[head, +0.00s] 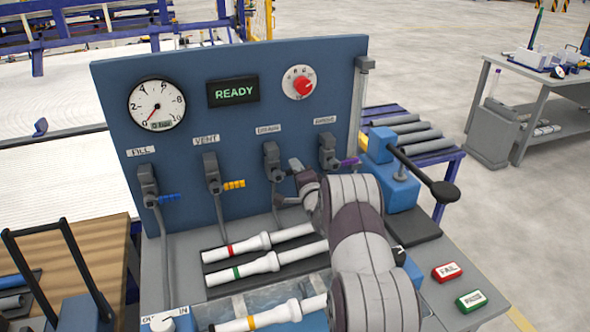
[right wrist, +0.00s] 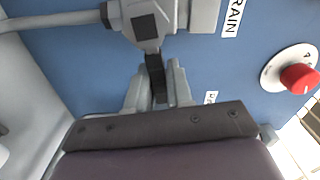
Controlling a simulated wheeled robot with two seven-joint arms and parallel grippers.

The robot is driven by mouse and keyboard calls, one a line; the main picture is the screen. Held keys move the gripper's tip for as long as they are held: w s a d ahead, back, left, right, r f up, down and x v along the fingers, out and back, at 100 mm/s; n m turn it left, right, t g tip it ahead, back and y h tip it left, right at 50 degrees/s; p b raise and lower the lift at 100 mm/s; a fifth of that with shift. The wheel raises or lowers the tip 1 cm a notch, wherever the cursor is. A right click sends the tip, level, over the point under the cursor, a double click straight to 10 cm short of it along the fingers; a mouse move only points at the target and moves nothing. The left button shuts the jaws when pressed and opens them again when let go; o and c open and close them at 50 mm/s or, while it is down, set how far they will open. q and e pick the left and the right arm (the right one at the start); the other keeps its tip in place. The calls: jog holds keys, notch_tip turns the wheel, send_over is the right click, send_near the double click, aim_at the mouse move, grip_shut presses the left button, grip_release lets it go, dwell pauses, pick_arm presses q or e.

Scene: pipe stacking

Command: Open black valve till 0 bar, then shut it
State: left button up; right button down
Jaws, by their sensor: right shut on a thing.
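The black valve (head: 271,155) sits under the third label on the blue panel; in the right wrist view its grey body (right wrist: 148,22) shows beside the label ending in "RAIN". Its black lever (right wrist: 156,75) points to the panel's right, across the pipe. My right gripper (head: 293,182) is shut on this lever; the fingers (right wrist: 157,92) flank it in the wrist view. In the head view my gripper hides the lever. The round gauge (head: 156,105) has its needle at the lower left, near the low end; its small digits are too small to read. My left gripper is not in view.
The display (head: 233,91) reads READY, beside a red knob (head: 303,84). Valves with blue (head: 169,197), yellow (head: 234,184) and purple (head: 349,162) levers flank the black one. White pipes (head: 258,242) lie below. A black-knobbed lever (head: 445,191) stands to the right.

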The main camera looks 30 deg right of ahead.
jog(key=shift+f+m, duration=0.6)
jog(key=shift+m, duration=0.4)
jog(key=c, duration=1.1)
grip_release()
jog(key=shift+s, duration=0.2)
jog(key=b+v, duration=0.1)
jog(key=v, duration=1.1)
jog(key=shift+s+a, duration=0.15)
jog(key=shift+s, duration=0.05)
